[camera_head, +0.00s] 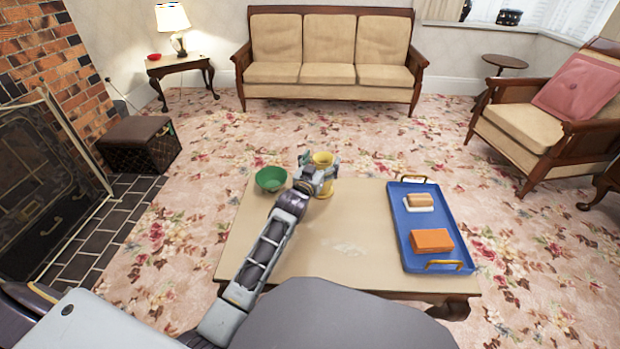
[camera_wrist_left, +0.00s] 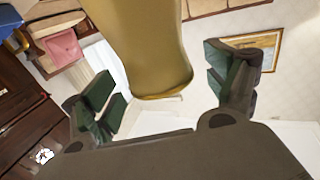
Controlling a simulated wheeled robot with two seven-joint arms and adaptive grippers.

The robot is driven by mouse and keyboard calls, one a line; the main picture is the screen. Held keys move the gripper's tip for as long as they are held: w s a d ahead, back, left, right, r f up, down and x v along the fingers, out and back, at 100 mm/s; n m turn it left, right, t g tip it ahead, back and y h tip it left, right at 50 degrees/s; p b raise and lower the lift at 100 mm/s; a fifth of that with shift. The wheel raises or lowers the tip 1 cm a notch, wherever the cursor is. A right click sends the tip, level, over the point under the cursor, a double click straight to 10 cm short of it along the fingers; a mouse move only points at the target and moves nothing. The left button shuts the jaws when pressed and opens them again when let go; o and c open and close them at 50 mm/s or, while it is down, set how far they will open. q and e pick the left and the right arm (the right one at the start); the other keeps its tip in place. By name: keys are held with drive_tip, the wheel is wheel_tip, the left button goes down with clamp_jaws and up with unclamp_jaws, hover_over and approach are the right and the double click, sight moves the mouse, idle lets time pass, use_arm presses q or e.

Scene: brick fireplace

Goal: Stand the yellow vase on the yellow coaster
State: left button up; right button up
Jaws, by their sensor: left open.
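The yellow vase (camera_head: 322,159) stands upright at the back of the low table, with its middle partly hidden by my left gripper. My left gripper (camera_head: 318,176) is open at the vase, with its fingers around the vase's body. In the left wrist view the vase (camera_wrist_left: 145,50) shows large between the two spread, green-padded fingers (camera_wrist_left: 168,88), with gaps on both sides. I cannot make out the yellow coaster apart from the vase; yellow shows at the vase's foot, but I cannot tell whether that is coaster or vase. My right gripper is not in view.
A green bowl (camera_head: 271,178) stands just left of the gripper on the table (camera_head: 345,235). A blue tray (camera_head: 412,222) with an orange block (camera_head: 432,240) and a butter dish (camera_head: 418,202) lies on the right. A sofa (camera_head: 328,72) stands farther back.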

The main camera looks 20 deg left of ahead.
use_arm(q)
drive_tip(key=shift+s+a+p, duration=0.2)
drive_tip(key=shift+s+p, duration=0.95)
drive_tip(key=shift+s, duration=2.15)
drive_tip(key=s+p, duration=0.1)
drive_tip(key=s, duration=0.2)
drive_tip(key=shift+s+a, duration=0.1)
drive_tip(key=shift+s, duration=0.25)
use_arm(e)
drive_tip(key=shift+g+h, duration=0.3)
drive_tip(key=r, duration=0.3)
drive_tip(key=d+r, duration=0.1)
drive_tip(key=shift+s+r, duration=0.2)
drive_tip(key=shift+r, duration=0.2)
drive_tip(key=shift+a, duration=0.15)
